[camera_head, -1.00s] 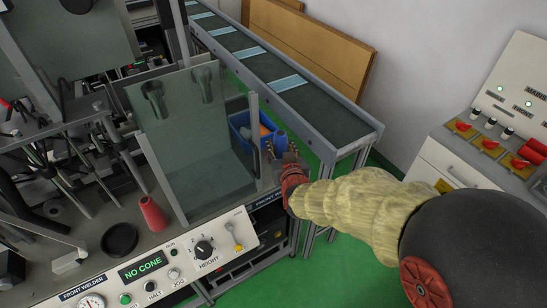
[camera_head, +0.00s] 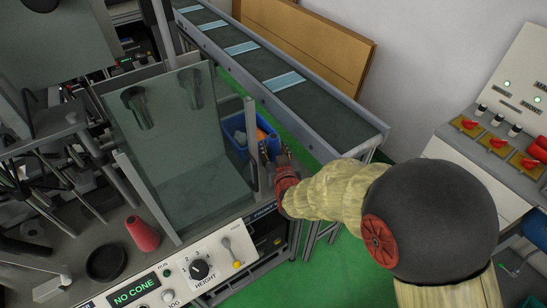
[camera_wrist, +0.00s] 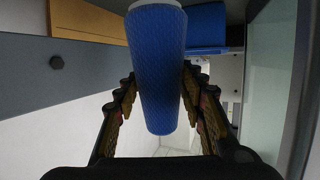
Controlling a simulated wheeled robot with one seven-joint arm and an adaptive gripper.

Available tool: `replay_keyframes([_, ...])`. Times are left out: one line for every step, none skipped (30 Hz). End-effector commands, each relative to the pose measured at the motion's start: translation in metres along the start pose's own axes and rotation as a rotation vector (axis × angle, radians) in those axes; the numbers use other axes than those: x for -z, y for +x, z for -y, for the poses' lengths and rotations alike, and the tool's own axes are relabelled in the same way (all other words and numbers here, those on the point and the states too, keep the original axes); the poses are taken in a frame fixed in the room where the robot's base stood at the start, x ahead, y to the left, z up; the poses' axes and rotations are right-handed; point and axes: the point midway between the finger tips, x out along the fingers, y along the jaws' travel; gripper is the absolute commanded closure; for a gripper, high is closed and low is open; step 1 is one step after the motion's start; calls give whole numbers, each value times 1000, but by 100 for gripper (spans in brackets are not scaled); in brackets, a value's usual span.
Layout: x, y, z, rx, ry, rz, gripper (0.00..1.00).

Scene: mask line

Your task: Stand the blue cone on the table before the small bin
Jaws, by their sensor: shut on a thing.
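The blue cone (camera_wrist: 157,70) is held between the two fingers of my gripper (camera_wrist: 160,105) in the wrist view, its pale-rimmed wide end at the top of the picture. In the head view my gripper (camera_head: 277,160) is at the right edge of the machine table, beside the clear guard. The cone (camera_head: 273,146) is mostly hidden there by the fingers and the guard post. The small blue bin (camera_head: 235,125) is just behind and left of my gripper, holding orange and blue items. It appears as a blue block in the wrist view (camera_wrist: 207,25).
A clear guard panel (camera_head: 175,130) stands left of my gripper. A red cone (camera_head: 142,234) and a dark ring (camera_head: 106,262) are on the table (camera_head: 75,240). The panel display (camera_head: 134,292) reads "NO CONE". A conveyor (camera_head: 300,90) runs behind; a switch cabinet (camera_head: 490,150) stands right.

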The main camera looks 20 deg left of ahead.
Motion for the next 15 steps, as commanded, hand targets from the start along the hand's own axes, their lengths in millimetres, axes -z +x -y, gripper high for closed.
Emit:
replay_keyframes([-7,2,0,0,0,1,93])
replay_keyframes([-11,3,0,0,0,2,93])
replay_keyframes([-17,5,0,0,0,2,93])
replay_keyframes([-22,7,0,0,0,2,93])
replay_keyframes([-25,8,0,0,1,1,93])
replay_keyframes([-28,9,0,0,1,0,93])
replay_keyframes([-30,10,0,0,1,0,93])
replay_keyframes([-30,10,0,0,1,-1,93])
replay_keyframes([-30,10,0,0,1,-2,93])
replay_keyframes([-29,10,0,0,1,-2,93])
replay_keyframes([-29,9,0,0,1,-2,93])
replay_keyframes([-29,9,0,0,1,-2,93])
replay_keyframes([-29,9,0,0,1,-2,93])
replay_keyframes([-29,9,0,0,1,-2,93])
replay_keyframes([-29,10,0,0,1,-1,93])
